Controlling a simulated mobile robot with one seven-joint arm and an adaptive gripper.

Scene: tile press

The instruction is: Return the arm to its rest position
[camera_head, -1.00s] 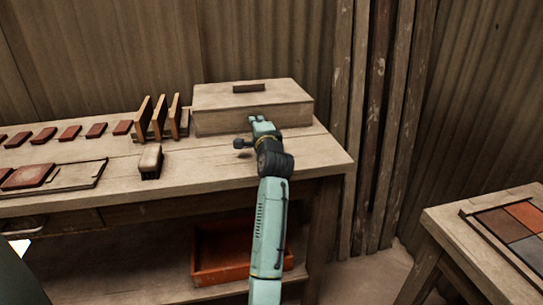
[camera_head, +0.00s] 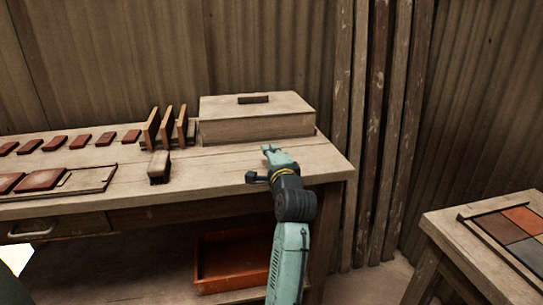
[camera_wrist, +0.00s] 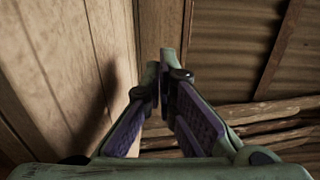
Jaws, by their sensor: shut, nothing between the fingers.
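My arm reaches up from the lower middle of the head view. My gripper (camera_head: 270,150) is above the right part of the wooden workbench (camera_head: 225,172), in front of a closed wooden box (camera_head: 258,126). A strip of bench shows between gripper and box in the picture. In the wrist view the two fingers (camera_wrist: 163,75) are together with nothing between them. The wrist view shows wood planks on the left and corrugated wall on the right.
On the bench are several red tiles (camera_head: 82,142), upright boards in a rack (camera_head: 167,127), a brush-like block (camera_head: 158,167) and a tile board (camera_head: 92,180). An orange tray (camera_head: 232,262) sits below. A side table (camera_head: 450,224) with coloured tiles stands right.

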